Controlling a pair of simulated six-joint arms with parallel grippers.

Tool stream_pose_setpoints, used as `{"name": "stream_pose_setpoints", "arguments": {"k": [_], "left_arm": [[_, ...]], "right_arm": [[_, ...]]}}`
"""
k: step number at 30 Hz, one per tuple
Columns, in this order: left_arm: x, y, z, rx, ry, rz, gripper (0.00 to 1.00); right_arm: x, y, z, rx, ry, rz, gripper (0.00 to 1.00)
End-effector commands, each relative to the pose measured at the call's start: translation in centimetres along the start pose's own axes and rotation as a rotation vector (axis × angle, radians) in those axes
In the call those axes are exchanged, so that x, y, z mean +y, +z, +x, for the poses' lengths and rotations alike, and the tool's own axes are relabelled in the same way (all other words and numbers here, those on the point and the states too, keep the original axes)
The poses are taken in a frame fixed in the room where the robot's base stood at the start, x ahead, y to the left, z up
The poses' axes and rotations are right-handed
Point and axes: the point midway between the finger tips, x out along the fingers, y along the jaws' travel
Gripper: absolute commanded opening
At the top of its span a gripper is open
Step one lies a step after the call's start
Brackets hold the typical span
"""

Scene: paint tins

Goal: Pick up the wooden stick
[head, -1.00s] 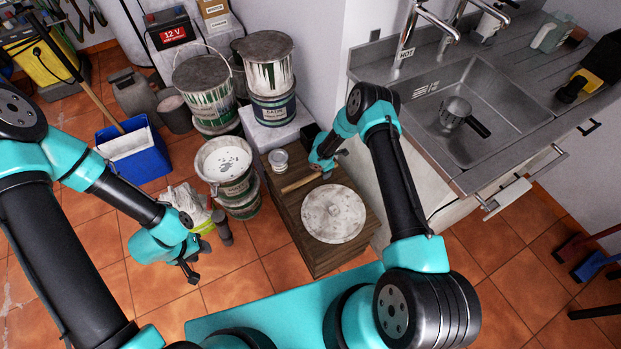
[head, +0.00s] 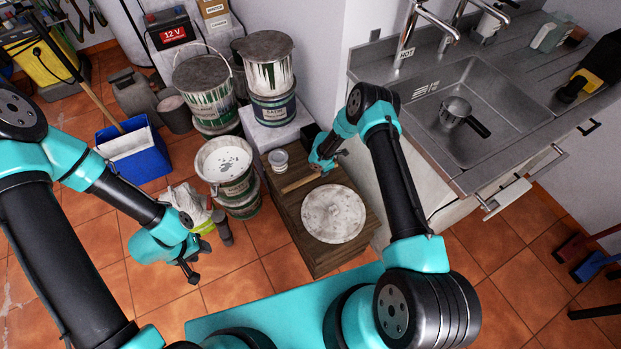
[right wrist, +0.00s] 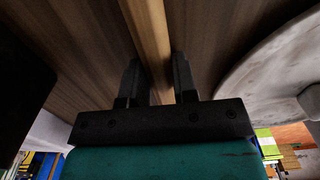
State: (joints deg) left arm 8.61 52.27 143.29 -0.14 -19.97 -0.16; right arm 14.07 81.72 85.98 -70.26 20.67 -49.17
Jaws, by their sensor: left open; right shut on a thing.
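The wooden stick (head: 301,182) lies low over the dark wooden crate top (head: 323,256), just left of my right gripper (head: 324,167). In the right wrist view the stick (right wrist: 148,38) runs between the two black fingers of my right gripper (right wrist: 153,82), which is shut on it. I cannot tell whether the stick touches the wood. My left gripper (head: 190,272) is open and empty above the tiled floor at the left.
A round whitish lid (head: 333,214) lies on the crate, with a small white cup (head: 279,161) near the stick. An open paint tin (head: 226,165) stands left of the crate. The steel sink (head: 490,110) is at the right.

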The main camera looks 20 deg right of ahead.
Motion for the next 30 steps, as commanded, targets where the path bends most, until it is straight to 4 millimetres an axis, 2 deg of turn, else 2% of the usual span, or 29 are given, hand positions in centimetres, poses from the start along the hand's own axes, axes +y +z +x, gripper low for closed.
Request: {"name": "stream_pose_setpoints", "arguments": {"k": [13,22,30], "left_arm": [[0.0,0.0,0.0,0.0,0.0,0.0,0.43],[0.0,0.0,0.0,0.0,0.0,0.0,0.43],[0.0,0.0,0.0,0.0,0.0,0.0,0.43]], "right_arm": [[0.1,0.0,-0.5,0.0,0.001,0.0,0.03],[0.1,0.1,-3.8,-0.001,0.002,0.001,0.03],[-2.0,-1.3,-3.8,-0.001,-0.001,-0.002,0.03]]}}
